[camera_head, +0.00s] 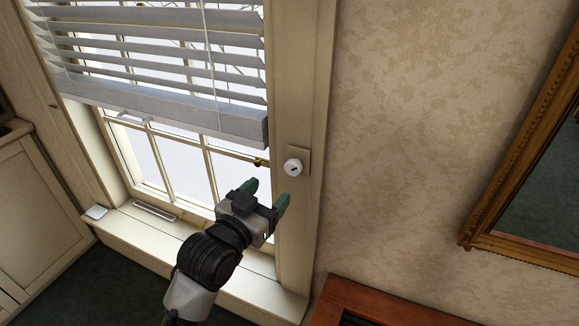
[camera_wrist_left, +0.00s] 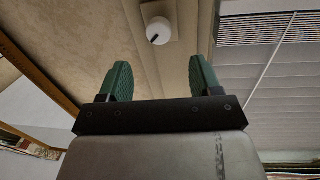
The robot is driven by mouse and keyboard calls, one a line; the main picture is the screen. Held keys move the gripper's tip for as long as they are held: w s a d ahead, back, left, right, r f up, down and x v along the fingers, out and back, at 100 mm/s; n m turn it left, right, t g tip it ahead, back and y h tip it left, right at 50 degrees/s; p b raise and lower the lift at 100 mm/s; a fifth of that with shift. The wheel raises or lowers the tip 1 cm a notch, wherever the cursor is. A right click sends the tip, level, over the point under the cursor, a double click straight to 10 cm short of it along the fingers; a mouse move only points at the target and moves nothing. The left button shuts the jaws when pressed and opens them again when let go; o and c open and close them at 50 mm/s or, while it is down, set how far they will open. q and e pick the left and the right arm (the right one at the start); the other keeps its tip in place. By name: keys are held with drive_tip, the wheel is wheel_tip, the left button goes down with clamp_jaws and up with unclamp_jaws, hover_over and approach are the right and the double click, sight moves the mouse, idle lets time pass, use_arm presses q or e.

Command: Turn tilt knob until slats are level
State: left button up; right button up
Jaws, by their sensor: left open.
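The tilt knob (camera_head: 293,167) is white and round with a dark mark on its face, on a plate on the right window casing. It also shows in the left wrist view (camera_wrist_left: 157,31), ahead of and between the fingertips. The blind's slats (camera_head: 160,45) are grey-white, with gaps between them, and look tilted. They also show at the right of the left wrist view (camera_wrist_left: 265,30). My left gripper (camera_head: 267,190) is open and empty, just below and left of the knob, with green fingers apart from it. My right gripper is not in view.
The window sill (camera_head: 250,287) runs below my left arm. A gold-framed mirror (camera_head: 520,135) hangs at the right. A reddish wooden piece (camera_head: 360,305) stands at the bottom. A pale cabinet (camera_head: 35,210) is at the left. The wall right of the knob is bare.

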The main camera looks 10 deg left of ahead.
sight(291, 169)
use_arm(q)
drive_tip(key=p+x, duration=0.1)
drive_tip(key=x, duration=0.6)
drive_tip(key=shift+w+d, duration=0.2)
drive_tip(key=shift+w, duration=0.15)
drive_tip(key=shift+w+d+p, duration=0.25)
drive_tip(key=shift+w+p, duration=0.1)
drive_tip(key=shift+w, duration=0.25)
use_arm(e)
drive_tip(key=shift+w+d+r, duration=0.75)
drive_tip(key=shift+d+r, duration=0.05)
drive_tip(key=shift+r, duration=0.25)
use_arm(q)
drive_tip(key=shift+c, duration=0.5)
drive_tip(key=c, duration=0.8)
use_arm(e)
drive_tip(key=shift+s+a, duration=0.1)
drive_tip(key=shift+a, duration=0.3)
